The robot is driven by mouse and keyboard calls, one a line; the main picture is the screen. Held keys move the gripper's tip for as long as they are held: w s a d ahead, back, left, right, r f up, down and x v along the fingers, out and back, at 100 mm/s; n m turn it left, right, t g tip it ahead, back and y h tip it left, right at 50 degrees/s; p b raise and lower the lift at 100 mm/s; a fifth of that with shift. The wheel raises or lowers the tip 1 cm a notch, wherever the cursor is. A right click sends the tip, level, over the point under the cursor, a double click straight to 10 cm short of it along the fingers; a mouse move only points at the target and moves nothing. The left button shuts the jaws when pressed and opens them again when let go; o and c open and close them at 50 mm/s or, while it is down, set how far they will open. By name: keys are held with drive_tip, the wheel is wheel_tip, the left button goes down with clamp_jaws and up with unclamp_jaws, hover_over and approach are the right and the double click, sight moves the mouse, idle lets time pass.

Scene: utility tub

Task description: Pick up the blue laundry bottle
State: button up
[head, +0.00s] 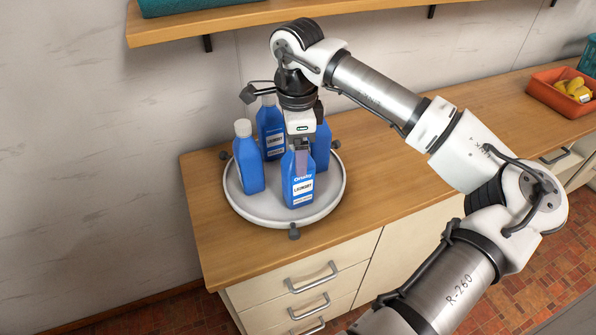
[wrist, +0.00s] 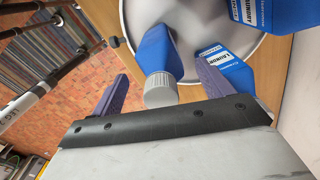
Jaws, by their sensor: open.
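Several blue laundry bottles stand close together on a round white tray. In the head view they are a front one (head: 299,190), a left one (head: 249,165), a back one (head: 270,124) and a right one (head: 322,147), partly hidden. My gripper (head: 302,158) points down over the front bottle and hides its top. In the wrist view my gripper (wrist: 161,69) is open, with a bottle's ribbed grey-white cap (wrist: 161,89) between its two purple fingers. That bottle's blue body (wrist: 158,48) extends beyond the cap. Another labelled bottle (wrist: 232,70) lies just beyond the right finger.
The tray (head: 241,203) sits on a wooden counter (head: 205,222) with drawers below, near the wall. A shelf (head: 190,24) hangs above. An orange bin (head: 541,91) with yellow items stands at the far right. The counter between tray and bin is largely clear.

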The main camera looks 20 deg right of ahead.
drive_tip(key=shift+f, duration=1.1)
drive_tip(key=c, duration=1.7)
clamp_jaws()
drive_tip(key=shift+r, duration=0.15)
